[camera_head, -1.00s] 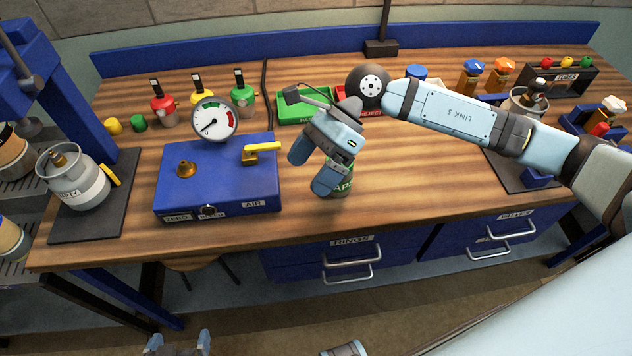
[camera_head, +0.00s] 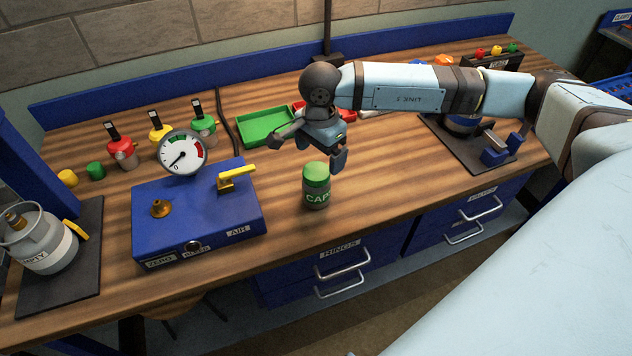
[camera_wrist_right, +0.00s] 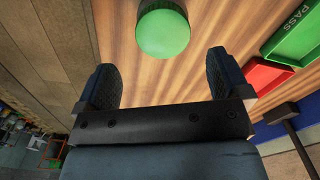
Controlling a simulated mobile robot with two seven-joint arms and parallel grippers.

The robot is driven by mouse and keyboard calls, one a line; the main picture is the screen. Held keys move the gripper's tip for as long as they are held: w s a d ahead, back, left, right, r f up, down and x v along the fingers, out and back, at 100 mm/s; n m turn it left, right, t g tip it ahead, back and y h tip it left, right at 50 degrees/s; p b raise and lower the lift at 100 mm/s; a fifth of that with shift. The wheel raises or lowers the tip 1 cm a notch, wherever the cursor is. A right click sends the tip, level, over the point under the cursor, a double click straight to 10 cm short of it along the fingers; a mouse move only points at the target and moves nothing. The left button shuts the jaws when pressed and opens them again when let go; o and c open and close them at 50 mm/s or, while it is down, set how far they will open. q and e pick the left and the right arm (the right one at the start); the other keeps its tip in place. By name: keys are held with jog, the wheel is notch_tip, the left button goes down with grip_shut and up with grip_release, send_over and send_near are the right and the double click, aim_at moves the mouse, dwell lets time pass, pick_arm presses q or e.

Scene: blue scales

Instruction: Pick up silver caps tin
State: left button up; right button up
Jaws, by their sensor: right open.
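The caps tin (camera_head: 316,187) stands upright on the wooden bench, right of the blue gauge box. It has a green lid, and the visible part of its label reads "CAP". My right gripper (camera_head: 325,150) is open and empty, above and just behind the tin in the head view. In the right wrist view, the tin's round green lid (camera_wrist_right: 163,32) lies beyond the tips of the two spread fingers (camera_wrist_right: 161,76), roughly centred between them and not touching them. My left gripper is out of view.
A blue box (camera_head: 197,215) with a gauge and yellow lever stands left of the tin. A green tray (camera_head: 266,127) and a red tray (camera_wrist_right: 262,75) lie behind. A grey canister (camera_head: 40,240) stands on a dark mat at left. Bench around the tin is clear.

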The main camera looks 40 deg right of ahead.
aim_at(316, 170)
jog(key=shift+w+a+f+p, duration=0.15)
jog(key=shift+f+p, duration=0.2)
jog(key=shift+f, duration=1.2)
jog(key=shift+w+a+f+p, duration=0.15)
jog(key=shift+f+p, duration=0.2)
jog(key=shift+f, duration=1.2)
jog(key=shift+s, duration=0.15)
jog(key=shift+c, duration=0.3)
jog(key=c, duration=1.2)
jog(key=shift+r, duration=0.1)
jog(key=shift+c, duration=0.2)
